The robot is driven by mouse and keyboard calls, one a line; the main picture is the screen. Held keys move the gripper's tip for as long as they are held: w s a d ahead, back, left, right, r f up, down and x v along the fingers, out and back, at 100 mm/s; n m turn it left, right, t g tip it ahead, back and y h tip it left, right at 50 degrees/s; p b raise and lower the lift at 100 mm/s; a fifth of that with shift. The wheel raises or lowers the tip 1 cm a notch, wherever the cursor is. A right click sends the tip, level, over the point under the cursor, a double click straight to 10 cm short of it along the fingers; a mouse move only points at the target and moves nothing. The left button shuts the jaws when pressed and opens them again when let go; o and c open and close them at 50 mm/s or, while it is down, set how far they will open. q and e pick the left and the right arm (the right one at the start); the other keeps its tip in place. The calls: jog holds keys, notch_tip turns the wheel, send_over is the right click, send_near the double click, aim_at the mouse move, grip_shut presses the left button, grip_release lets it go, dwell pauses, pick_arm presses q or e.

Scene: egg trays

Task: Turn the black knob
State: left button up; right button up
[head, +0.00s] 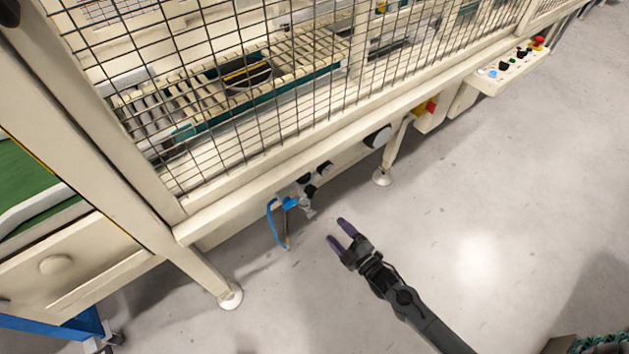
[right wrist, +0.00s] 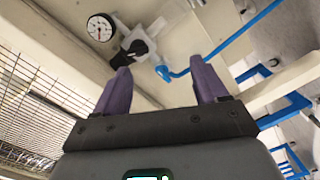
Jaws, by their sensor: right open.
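A black knob (right wrist: 137,47) sits on a light grey valve fitting under the machine's frame, next to a round white gauge (right wrist: 100,28) in the right wrist view. In the head view the fitting with black parts (head: 310,190) is on the machine's lower beam, above a blue hose (head: 271,222). My right gripper (head: 341,234) has purple fingers, is open and empty, and is apart from the fitting, to its lower right. In the right wrist view the knob lies beyond the open fingers (right wrist: 158,72), nearer the left one. My left gripper is not in view.
A wire mesh guard (head: 250,90) stands above the beam. Further right are a red and yellow switch (head: 430,107) and a control panel (head: 510,68) with black knobs and a red button. A machine leg (head: 388,158) is nearby. The floor around my gripper is clear.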

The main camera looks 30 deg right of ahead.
jog(key=p, duration=0.1)
send_near(314, 195)
jog(key=s, duration=0.2)
jog(key=shift+t, duration=0.3)
jog(key=w+b, duration=0.1)
jog(key=w, duration=0.2)
jog(key=w+a+b, duration=0.1)
jog(key=w, duration=0.2)
jog(key=w+b, duration=0.1)
jog(key=w, duration=0.3)
jog(key=shift+a+f+b, duration=0.15)
jog(key=shift+f+b, duration=0.15)
jog(key=shift+b, duration=0.1)
jog(key=shift+w+a+r, duration=0.1)
jog(key=shift+w, duration=0.65)
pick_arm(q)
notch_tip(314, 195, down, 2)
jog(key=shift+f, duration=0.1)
pick_arm(e)
jog(key=c, duration=1.1)
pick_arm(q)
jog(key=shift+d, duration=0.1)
pick_arm(e)
jog(key=shift+o, duration=0.2)
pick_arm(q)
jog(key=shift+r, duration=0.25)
